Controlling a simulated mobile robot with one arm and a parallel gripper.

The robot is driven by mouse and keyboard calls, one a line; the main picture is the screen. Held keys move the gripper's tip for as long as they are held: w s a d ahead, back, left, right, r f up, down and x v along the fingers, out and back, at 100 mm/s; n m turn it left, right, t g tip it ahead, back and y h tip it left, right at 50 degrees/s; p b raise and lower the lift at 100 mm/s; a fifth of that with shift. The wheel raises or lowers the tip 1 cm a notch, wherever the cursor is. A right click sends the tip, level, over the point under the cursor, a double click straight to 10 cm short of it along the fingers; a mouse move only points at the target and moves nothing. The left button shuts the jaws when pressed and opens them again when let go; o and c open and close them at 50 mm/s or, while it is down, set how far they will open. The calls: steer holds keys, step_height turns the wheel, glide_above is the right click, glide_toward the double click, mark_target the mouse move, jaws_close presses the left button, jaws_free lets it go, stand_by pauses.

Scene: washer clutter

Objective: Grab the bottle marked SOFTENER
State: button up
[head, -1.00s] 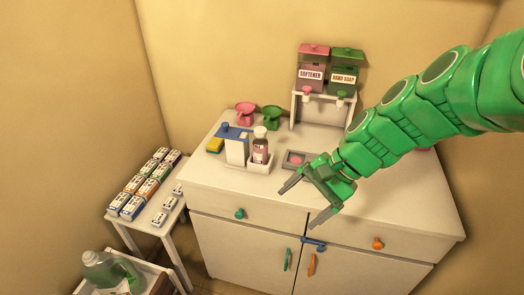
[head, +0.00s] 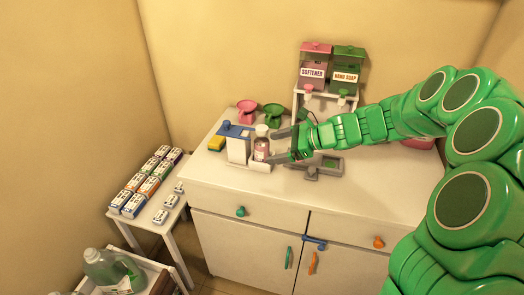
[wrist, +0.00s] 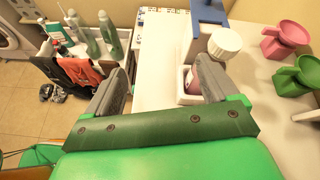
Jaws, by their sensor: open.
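A small bottle with a white cap (head: 261,132) and a pinkish body stands upright in a white holder (head: 258,168) on the cabinet top. Its label is too small to read. In the wrist view its white cap (wrist: 225,42) and part of its body show beside and partly behind the right finger. My gripper (head: 276,145) is open and close to the bottle, on its right in the head view. In the wrist view the space between the fingers (wrist: 162,66) is empty. A pink dispenser (head: 312,72) on a white stand carries the readable sign SOFTENER.
A green HAND SOAP dispenser (head: 345,75) is beside the pink one.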

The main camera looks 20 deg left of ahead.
mark_target(263, 148)
steer(key=w+f+m+t, duration=0.2)
steer(key=w+f+m, duration=0.2)
steer(key=w+f, duration=0.3)
steer(key=shift+y, duration=0.4)
steer(key=shift+w+r+x, duration=0.1)
steer(key=shift+r+x, duration=0.05)
steer(key=shift+x, duration=1.1)
steer(key=shift+w+r+x, duration=0.1)
steer(key=shift+r+x, duration=0.05)
steer(key=shift+x, duration=1.1)
steer(key=shift+w+r+x, duration=0.15)
steer(key=shift+r+x, duration=0.05)
steer(key=shift+x, duration=1.05)
steer(key=shift+a, duration=0.1)
steer(key=c, duration=1.2)
steer(key=shift+r, duration=0.1)
steer(key=shift+c, duration=0.2)
